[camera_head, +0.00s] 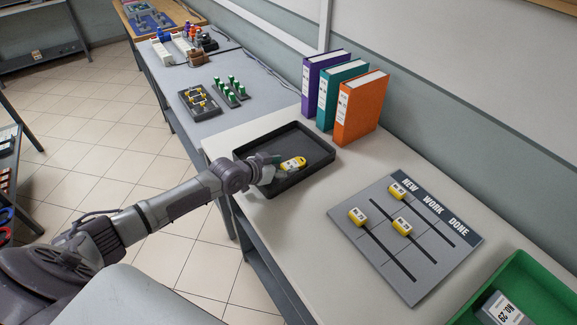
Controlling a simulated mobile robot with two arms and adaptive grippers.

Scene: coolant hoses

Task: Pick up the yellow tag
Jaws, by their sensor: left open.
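A yellow tag (293,163) with a pale label lies in the black tray (322,167), near its middle. My left gripper (274,168) reaches in over the tray's left side. Its fingers are open and sit just left of the tag, close to it. Whether a finger touches the tag is too small to tell. My right gripper is out of view.
Purple, teal and orange binders (361,108) stand behind the tray. A grey board (372,262) marked NEW, WORK, DONE carries three yellow labelled pieces. A green bin (519,262) stands at the lower right. Green-topped parts (232,92) stand on the bench beyond.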

